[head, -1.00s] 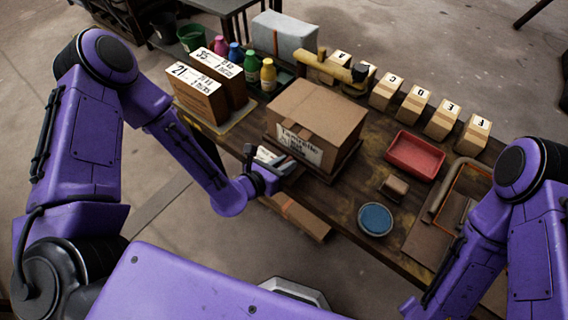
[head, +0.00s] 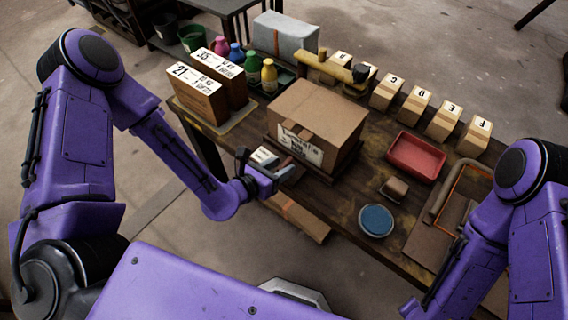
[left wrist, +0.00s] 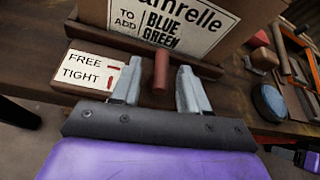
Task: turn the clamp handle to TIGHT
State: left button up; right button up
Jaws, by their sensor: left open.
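The clamp handle (left wrist: 161,72) is a short red-brown bar at the front of the dark tray that holds a cardboard box. In the left wrist view it stands between my left gripper's two fingers (left wrist: 158,90), with a gap on each side. A white sign (left wrist: 88,68) reading FREE above TIGHT, with small red marks, is left of the handle. In the head view my left gripper (head: 278,176) is at the table's front edge, open, and partly covers the handle. My right arm shows at the right, but its gripper is out of view.
The cardboard box (head: 318,112) with a printed label stands right behind the handle. Two numbered cartons (head: 200,97) and several coloured bottles (head: 252,68) are at the left. A red tray (head: 416,156), a blue round dish (head: 376,220) and lettered boxes (head: 443,120) are to the right.

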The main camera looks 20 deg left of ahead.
pick_arm(q)
jog(key=p+v, duration=0.3)
jog(key=v, duration=0.5)
jog(key=shift+s+p, duration=0.2)
jog(key=shift+p, duration=0.2)
jog(key=shift+a+r, duration=0.1)
jog(key=shift+r, duration=0.05)
jog(key=s+a+f+m+g+y, duration=0.4)
jog(key=s+a+f+m, duration=0.2)
jog(key=m, duration=0.7)
jog(key=s+a+f+m+g+y, duration=0.5)
jog(key=s+f+m, duration=0.3)
jog(key=m, duration=0.5)
jog(key=shift+s+a+f+m, duration=0.15)
jog(key=shift+s+a+m, duration=0.2)
jog(key=shift+a, duration=0.45)
